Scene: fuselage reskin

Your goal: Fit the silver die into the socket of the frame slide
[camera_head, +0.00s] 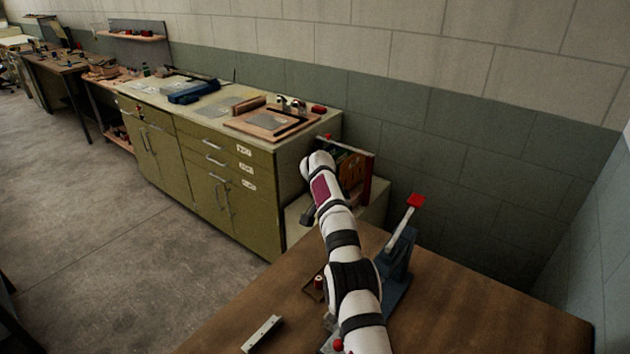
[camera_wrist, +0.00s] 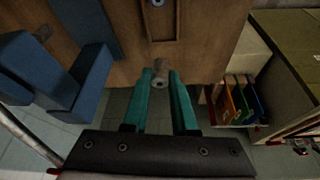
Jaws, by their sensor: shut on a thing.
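In the wrist view, my gripper (camera_wrist: 160,73) has its two teal fingers closed on a small silver cylinder, the silver die (camera_wrist: 160,79). It is over or near the edge of the brown table (camera_wrist: 215,30); its exact height is unclear. A blue metal frame (camera_wrist: 75,80) stands at left in the wrist view. In the head view, the blue frame (camera_head: 398,265) has a raised lever with a red grip and is partly hidden by my arm. I cannot make out its slide or socket. The die is not discernible in the head view.
A small dark tray (camera_wrist: 164,22) lies on the table ahead, with a small metal part at its upper edge. A pale bar (camera_head: 262,334) lies near the table's front. Coloured folders (camera_wrist: 239,98) stand right of my gripper. A green cabinet (camera_head: 225,165) stands beyond the table.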

